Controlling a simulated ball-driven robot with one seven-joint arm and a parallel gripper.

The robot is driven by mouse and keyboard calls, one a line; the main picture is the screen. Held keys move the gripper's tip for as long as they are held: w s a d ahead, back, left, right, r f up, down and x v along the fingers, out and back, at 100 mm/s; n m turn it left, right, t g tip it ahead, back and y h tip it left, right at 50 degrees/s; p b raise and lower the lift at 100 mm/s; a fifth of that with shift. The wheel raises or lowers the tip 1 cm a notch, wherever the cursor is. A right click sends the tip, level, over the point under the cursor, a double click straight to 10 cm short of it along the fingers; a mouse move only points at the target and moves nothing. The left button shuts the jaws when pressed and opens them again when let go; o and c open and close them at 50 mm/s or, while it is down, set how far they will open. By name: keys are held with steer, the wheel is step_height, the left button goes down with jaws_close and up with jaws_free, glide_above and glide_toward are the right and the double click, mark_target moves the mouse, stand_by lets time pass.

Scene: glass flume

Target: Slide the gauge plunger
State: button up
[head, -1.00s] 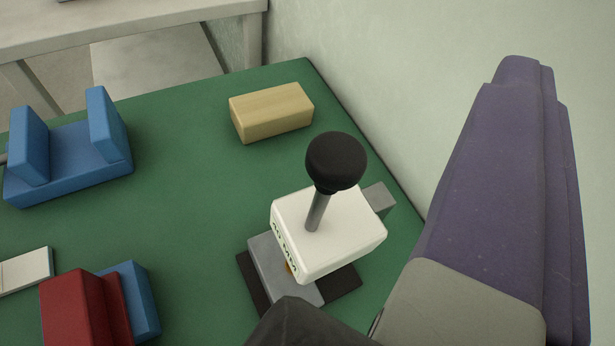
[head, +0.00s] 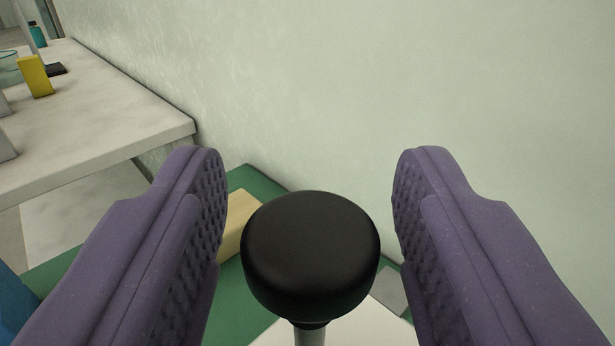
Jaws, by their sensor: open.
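The gauge plunger's black round knob (head: 310,250) stands upright on a grey rod (head: 310,336) at the bottom middle of the head view. The white gauge body (head: 365,325) shows only in part beneath it; its lower parts are out of view or hidden by the knob. My gripper (head: 308,180) is open, with one purple ribbed finger to the left of the knob and one to the right. There is a visible gap between the knob and each finger, and nothing is held.
A tan block (head: 236,222) lies on the green table top (head: 252,182) behind the left finger. A blue object (head: 16,302) shows at the lower left. A pale wall (head: 400,80) rises close behind. A grey bench (head: 100,125) stands at the left, bearing a yellow block (head: 36,76).

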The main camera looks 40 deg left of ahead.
jaws_close()
steer(key=shift+r+p, duration=1.2)
steer(key=shift+r, duration=1.35)
steer(key=shift+f, duration=0.1)
jaws_free()
steer(key=v, duration=0.8)
steer(key=shift+p, duration=0.35)
